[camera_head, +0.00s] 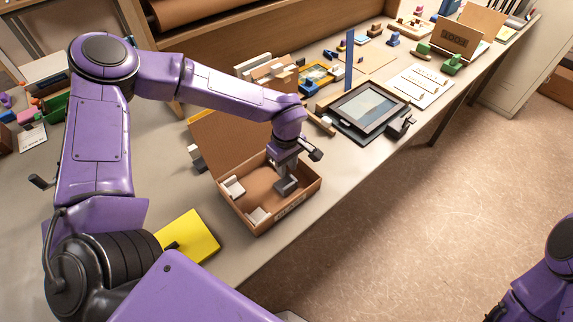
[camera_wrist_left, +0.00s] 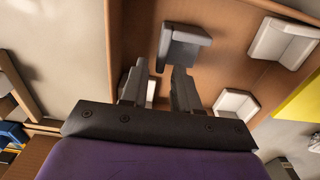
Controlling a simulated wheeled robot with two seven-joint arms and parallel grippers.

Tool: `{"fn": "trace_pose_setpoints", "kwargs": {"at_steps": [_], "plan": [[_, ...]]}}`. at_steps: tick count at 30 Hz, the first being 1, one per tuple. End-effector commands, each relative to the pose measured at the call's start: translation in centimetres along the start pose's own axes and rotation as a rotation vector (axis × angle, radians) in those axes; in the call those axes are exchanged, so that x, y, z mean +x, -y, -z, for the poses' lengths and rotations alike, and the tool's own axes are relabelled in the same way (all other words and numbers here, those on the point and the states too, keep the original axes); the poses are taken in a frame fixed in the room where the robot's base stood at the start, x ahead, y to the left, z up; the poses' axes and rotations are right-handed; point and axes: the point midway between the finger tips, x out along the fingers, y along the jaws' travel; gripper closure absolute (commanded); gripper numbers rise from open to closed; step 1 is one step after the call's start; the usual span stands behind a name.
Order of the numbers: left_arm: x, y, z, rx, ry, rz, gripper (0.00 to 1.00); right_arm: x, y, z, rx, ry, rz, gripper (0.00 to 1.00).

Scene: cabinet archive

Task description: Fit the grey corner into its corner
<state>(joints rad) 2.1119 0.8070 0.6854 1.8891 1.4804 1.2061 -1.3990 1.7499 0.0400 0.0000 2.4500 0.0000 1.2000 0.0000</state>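The open brown box (camera_head: 247,228) stands on the table with its lid raised at the back. The grey corner (camera_head: 286,186) is inside, towards the box's right end; it shows as an L-shaped block in the left wrist view (camera_wrist_left: 185,47). Whether it touches both walls cannot be told. My left gripper (camera_head: 284,166) points down into the box right by it. In the left wrist view its fingers (camera_wrist_left: 159,75) are apart, with the grey corner just beyond the tips. White corners (camera_head: 234,187) (camera_head: 258,215) sit at the box's left end; a third white corner (camera_wrist_left: 150,88) is partly behind the fingers.
A yellow pad (camera_head: 193,236) lies left of the box. A black-framed tablet (camera_head: 366,109), a blue upright post (camera_head: 350,60) and several small items fill the table to the right. A wooden shelf unit (camera_head: 225,40) stands behind. My right arm shows only at the lower right.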

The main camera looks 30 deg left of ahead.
Motion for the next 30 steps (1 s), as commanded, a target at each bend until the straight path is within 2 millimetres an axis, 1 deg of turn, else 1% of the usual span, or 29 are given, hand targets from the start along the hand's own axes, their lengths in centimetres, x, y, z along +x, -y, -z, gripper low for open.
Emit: {"fn": "trace_pose_setpoints", "kwargs": {"at_steps": [1,3,16,18,24,30], "plan": [[-0.8,0.0,0.0,0.000,0.000,-0.001,0.70,-0.7,-0.1,0.3,0.000,0.000,0.000,0.57],[-1.4,0.0,0.0,0.000,0.000,-0.001,0.70,-1.4,-0.1,0.6,0.000,0.000,0.000,0.57],[-4.9,0.0,0.0,-0.001,0.000,-0.001,0.70,-4.3,-0.4,1.8,0.000,0.000,0.000,0.57],[-5.0,-0.1,0.0,-0.001,0.000,-0.003,0.70,-3.9,-0.3,1.6,0.000,0.000,0.000,0.57],[-6.5,0.0,0.0,0.000,0.001,-0.001,0.70,-3.9,-0.3,1.6,0.000,0.000,0.000,0.57],[-6.6,0.0,0.0,0.000,0.001,0.000,0.70,-3.9,-0.3,1.6,0.000,0.000,0.000,0.57]]}}
